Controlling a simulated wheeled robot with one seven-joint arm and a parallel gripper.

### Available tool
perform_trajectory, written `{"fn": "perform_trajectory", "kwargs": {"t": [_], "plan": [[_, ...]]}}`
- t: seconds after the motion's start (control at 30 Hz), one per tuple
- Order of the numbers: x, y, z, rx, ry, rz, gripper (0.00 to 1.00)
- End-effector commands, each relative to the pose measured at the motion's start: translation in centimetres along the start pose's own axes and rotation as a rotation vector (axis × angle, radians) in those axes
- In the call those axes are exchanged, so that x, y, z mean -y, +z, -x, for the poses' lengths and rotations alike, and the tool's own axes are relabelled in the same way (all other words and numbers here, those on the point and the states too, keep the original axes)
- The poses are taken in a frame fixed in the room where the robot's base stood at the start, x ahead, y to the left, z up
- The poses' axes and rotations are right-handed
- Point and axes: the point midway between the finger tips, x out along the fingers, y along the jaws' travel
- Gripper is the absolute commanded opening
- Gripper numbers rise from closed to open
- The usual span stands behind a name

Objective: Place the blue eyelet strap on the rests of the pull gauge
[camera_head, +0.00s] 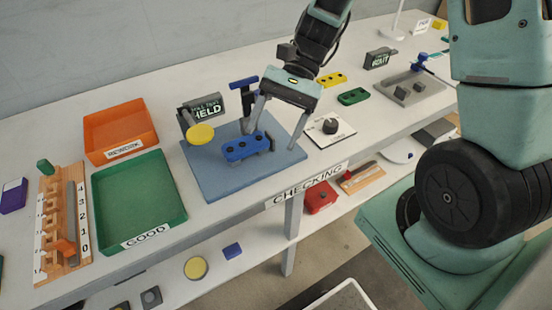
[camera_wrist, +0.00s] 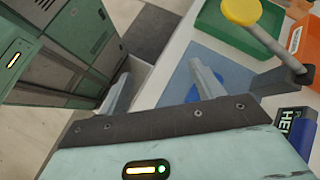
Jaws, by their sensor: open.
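The blue eyelet strap (camera_head: 243,148) lies level above the blue plate of the pull gauge (camera_head: 210,165), with dark eyelets along its top. It appears to sit on the gauge's grey rests, which are mostly hidden beneath it. My gripper (camera_head: 271,140) is open, fingers pointing down at the strap's right end, one finger behind it and one to its right. I cannot tell whether either touches it. In the wrist view a bit of blue, probably the strap (camera_wrist: 191,95), shows beside one finger; the rest is hidden by my gripper.
The gauge's yellow disc (camera_head: 201,134), dark blue T-shaped part (camera_head: 243,83) and HELD sign (camera_head: 207,108) stand close behind. Green GOOD tray (camera_head: 140,200) and orange REWORK tray (camera_head: 118,130) are left. Yellow strap (camera_head: 332,79) and green strap (camera_head: 353,96) lie right.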

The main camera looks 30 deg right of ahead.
Motion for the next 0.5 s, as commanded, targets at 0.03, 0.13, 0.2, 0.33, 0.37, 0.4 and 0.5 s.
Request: {"fn": "perform_trajectory", "kwargs": {"t": [0.03, 0.13, 0.2, 0.33, 0.37, 0.4, 0.5], "plan": [[-0.4, 2.8, -1.7, -0.07, 0.119, 0.165, 0.66], [-1.9, 6.5, -4.1, -0.205, 0.329, 0.496, 0.66], [-3.0, 8.5, -5.2, -0.29, 0.455, 0.729, 0.66], [-4.2, 11.2, -6.4, -0.413, 0.624, 1.101, 0.66], [-4.4, 11.6, -6.6, -0.433, 0.652, 1.169, 0.66], [-4.5, 12.1, -6.8, -0.457, 0.681, 1.248, 0.66], [-4.8, 13.0, -7.0, -0.495, 0.729, 1.38, 0.66]]}}
